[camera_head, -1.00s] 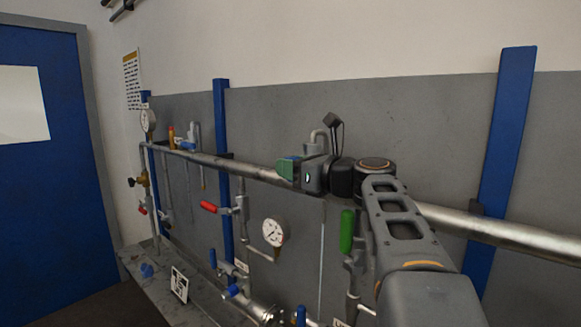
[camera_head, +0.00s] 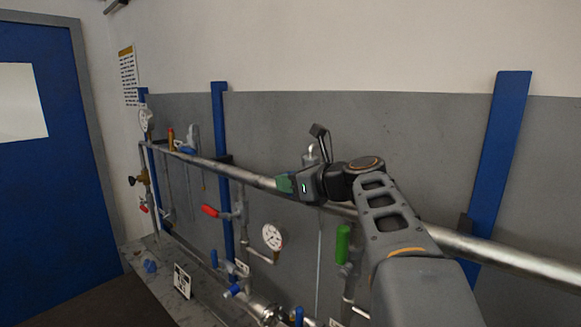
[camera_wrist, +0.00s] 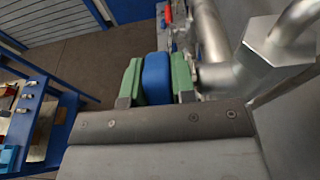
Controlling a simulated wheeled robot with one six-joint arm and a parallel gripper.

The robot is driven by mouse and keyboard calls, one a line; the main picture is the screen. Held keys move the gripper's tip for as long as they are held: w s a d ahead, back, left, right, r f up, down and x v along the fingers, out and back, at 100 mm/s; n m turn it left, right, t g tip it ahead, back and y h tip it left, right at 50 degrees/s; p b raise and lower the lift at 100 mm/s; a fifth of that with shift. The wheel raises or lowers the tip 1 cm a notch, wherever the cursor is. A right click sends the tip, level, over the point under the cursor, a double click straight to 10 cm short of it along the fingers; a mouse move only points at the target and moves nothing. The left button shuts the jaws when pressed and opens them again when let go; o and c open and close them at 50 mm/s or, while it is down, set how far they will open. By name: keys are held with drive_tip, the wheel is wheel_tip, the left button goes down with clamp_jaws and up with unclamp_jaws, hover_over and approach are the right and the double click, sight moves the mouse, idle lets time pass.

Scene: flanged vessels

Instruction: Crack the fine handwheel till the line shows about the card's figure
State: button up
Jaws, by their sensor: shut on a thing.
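My gripper (camera_wrist: 157,66) is shut, its green pads pressed on both sides of a blue part (camera_wrist: 157,80) that looks like a handwheel seen edge-on. A grey metal valve body (camera_wrist: 222,76) is just right of it in the wrist view. In the head view my gripper (camera_head: 287,184) is by the long steel pipe (camera_head: 255,181), and the blue part is hidden there. A white dial gauge (camera_head: 272,236) hangs below and left of my gripper; its reading is too small to tell. A white card (camera_head: 182,281) with black marks stands on the ledge.
A red-handled valve (camera_head: 210,211) and a green handle (camera_head: 343,244) are below the pipe. Another gauge (camera_head: 145,119) is at the far left. Blue valves (camera_head: 233,290) sit low near the ledge (camera_head: 150,283). Blue posts (camera_head: 496,160) stand against the wall panel.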

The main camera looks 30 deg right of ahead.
idle(0.3)
drive_tip(key=o, duration=0.6)
drive_tip(key=shift+o, duration=0.2)
drive_tip(key=shift+s, duration=0.1)
drive_tip(key=b+v, duration=0.2)
drive_tip(key=v, duration=1.1)
drive_tip(key=shift+s+r, duration=0.25)
drive_tip(key=shift+f, duration=0.1)
idle(0.4)
